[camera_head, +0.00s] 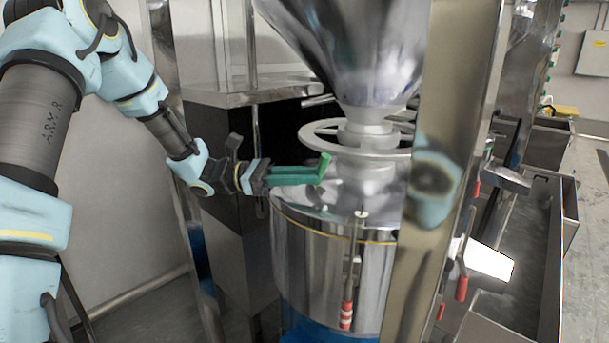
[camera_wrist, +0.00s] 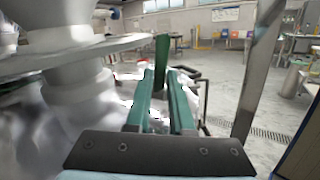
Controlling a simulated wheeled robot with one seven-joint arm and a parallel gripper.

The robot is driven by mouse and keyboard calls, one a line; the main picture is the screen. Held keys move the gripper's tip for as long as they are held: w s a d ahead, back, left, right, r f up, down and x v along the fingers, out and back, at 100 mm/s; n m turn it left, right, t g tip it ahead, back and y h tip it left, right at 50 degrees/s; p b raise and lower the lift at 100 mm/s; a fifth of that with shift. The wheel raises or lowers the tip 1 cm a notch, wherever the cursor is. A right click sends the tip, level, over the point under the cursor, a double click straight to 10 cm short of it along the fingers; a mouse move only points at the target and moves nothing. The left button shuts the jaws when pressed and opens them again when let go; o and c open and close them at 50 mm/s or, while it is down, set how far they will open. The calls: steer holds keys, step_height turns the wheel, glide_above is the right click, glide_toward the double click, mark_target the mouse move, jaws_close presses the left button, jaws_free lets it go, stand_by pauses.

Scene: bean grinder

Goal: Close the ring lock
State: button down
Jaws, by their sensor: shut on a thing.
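My gripper (camera_head: 312,172) has two long green fingers and reaches in from the left, over the rim of the steel drum. It is shut on a green upright handle (camera_head: 323,167), which shows between the fingertips in the wrist view (camera_wrist: 161,58). The fingers (camera_wrist: 160,100) stand a little apart with the handle between them. A pale ring (camera_head: 318,129) with spokes surrounds the neck under the steel funnel, just above and behind the fingertips. In the wrist view the ring (camera_wrist: 70,55) is at the left. Where the handle joins the mechanism is hidden.
The steel funnel (camera_head: 350,50) hangs over the drum (camera_head: 310,250). A broad steel post (camera_head: 440,120) stands close on the right and covers part of the ring and drum. Steel troughs lie further right.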

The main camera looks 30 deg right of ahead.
steer(key=c, duration=0.8)
jaws_free()
steer(key=b+v, duration=0.2)
steer(key=v, duration=0.5)
steer(key=shift+w+a, duration=0.2)
steer(key=shift+s, duration=0.1)
